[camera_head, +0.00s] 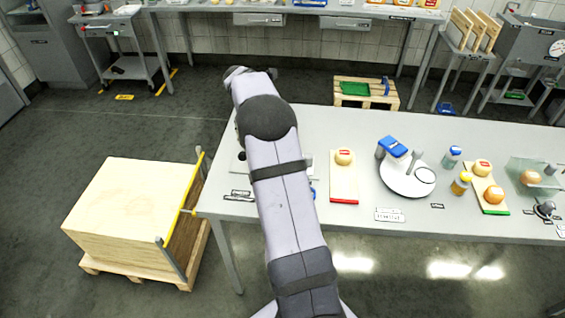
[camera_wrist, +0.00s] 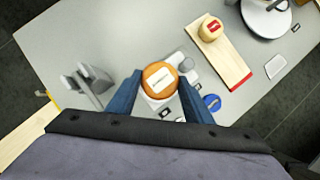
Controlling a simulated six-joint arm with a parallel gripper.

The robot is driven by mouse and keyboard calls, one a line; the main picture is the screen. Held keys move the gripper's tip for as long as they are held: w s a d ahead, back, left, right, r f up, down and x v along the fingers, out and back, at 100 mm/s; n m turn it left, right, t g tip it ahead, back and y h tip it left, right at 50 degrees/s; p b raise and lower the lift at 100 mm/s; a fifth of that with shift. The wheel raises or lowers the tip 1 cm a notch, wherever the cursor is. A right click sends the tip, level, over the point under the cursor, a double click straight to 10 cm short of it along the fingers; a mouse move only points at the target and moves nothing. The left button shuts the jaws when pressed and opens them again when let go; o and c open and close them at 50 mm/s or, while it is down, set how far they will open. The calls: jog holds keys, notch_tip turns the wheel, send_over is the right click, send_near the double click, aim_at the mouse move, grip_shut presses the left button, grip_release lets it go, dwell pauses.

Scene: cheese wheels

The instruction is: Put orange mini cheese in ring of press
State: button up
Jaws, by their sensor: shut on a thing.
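The orange mini cheese (camera_wrist: 157,68), round with a white label on top, is between the two blue fingers of my gripper (camera_wrist: 160,84) in the wrist view. The gripper is shut on it. A grey metal device (camera_wrist: 84,82) stands on the table to its left; I cannot tell for certain that it is the press. Pale fittings show partly beneath and beside the cheese, and no ring is clearly visible. I cannot tell the cheese's height above them. In the head view my arm hides the gripper, the cheese and most of this table end.
A board with a red end (camera_head: 344,190) carries a pale cheese (camera_head: 344,157). Right of it stand a round white plate (camera_head: 402,187) with a blue-topped part (camera_head: 392,146), bottles, and another board with cheeses. A blue round item (camera_wrist: 212,102) lies near the right finger.

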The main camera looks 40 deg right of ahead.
jog(key=shift+s, duration=0.2)
jog(key=shift+f, duration=0.2)
jog(key=shift+f+p, duration=1.35)
jog(key=shift+f, duration=3.45)
jog(key=shift+f, duration=0.1)
jog(key=o, duration=0.8)
jog(key=shift+r, duration=0.2)
jog(key=b+v, duration=0.2)
jog(key=v, duration=1)
jog(key=shift+w+b, duration=0.1)
jog(key=shift+b, duration=0.3)
